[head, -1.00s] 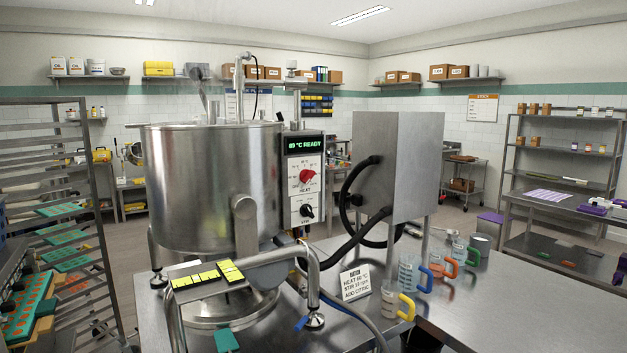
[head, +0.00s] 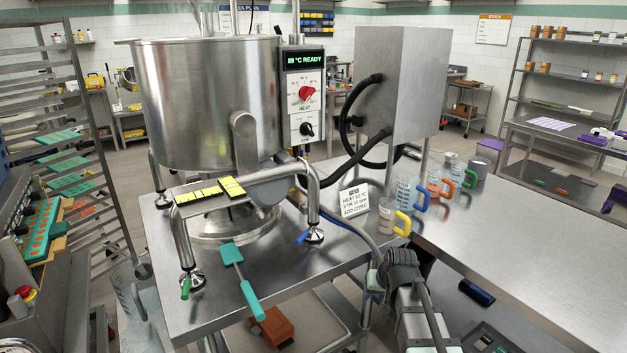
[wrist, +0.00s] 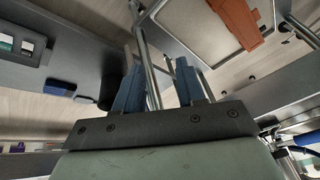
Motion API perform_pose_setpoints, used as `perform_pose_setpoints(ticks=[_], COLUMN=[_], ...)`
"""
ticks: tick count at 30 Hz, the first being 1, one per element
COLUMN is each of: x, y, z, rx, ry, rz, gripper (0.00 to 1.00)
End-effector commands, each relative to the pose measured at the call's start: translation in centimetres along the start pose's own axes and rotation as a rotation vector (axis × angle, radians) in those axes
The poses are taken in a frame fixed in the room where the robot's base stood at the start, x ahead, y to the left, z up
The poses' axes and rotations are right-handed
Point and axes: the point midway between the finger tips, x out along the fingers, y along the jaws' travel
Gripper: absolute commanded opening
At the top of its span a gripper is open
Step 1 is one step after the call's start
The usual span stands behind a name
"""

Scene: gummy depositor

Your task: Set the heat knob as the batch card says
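The red heat knob (head: 306,93) is on the white control panel beside the steel kettle (head: 208,105). The green display (head: 304,62) above it reads what looks like 89 °C READY. A black knob (head: 307,129) sits below. The batch card (head: 354,200) stands on the table right of the kettle; it has a HEAT line in °C, but its digits are too small to read surely. My gripper (wrist: 158,85) shows in the wrist view with its two blue fingers apart and nothing between them. It is well away from the knob, low by the table's front edge.
Several measuring jugs with coloured handles, one yellow-handled (head: 392,218), stand right of the card. A steel cabinet (head: 403,85) with black hoses (head: 357,110) stands right of the panel. The table's right part is clear.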

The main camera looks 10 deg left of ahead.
Motion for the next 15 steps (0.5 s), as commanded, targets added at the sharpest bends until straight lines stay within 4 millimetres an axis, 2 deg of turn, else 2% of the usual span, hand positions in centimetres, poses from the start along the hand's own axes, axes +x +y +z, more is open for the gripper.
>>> perform_pose_setpoints(ticks=[1, 3, 11, 15], x=[-1.4, -3.2, -10.9, -15.7], y=[-0.9, -2.0, -6.2, -8.7], z=[-1.8, -3.8, -10.8, -14.3], rx=[-0.004, -0.007, -0.016, -0.019], ry=[0.034, 0.074, 0.233, 0.323], rz=[-0.017, -0.039, -0.140, -0.206], gripper=[0.39, 0.39, 0.39, 0.39])
